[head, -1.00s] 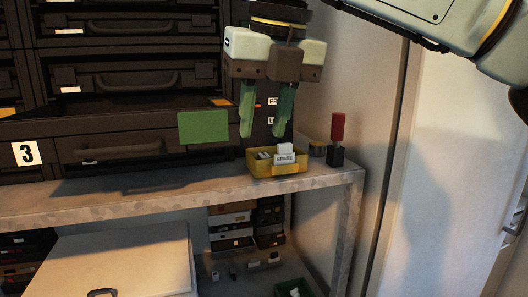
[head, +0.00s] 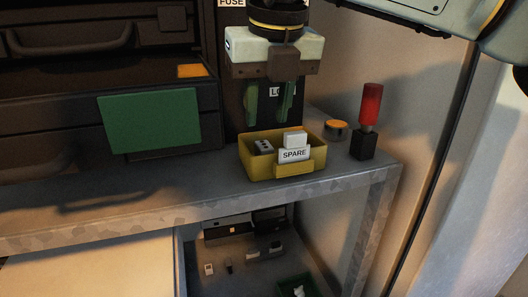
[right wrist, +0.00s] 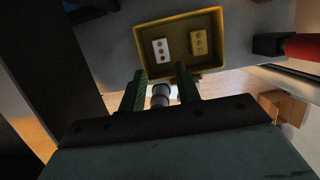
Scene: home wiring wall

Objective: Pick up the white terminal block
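The yellow bin (head: 256,171) stands on the shelf with a white "SPARE" label on its front. In the head view it holds a bright white block (head: 295,138) behind the label and a greyer block with dark holes (head: 263,147) to its left. In the right wrist view the bin (right wrist: 149,24) holds a whitish block (right wrist: 160,50) at left and a yellowish-looking block (right wrist: 199,42) at right; the lighting leaves their colours uncertain. My right gripper (head: 268,103) is open and empty, pointing down above and behind the bin. Its fingers also show in the right wrist view (right wrist: 161,90). My left gripper is out of view.
A screwdriver with a red handle (head: 371,104) stands in a black holder right of the bin, beside an orange-topped round item (head: 336,130). Black drawers with a green panel (head: 150,121) stand at left. The shelf's front edge (head: 200,219) is clear.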

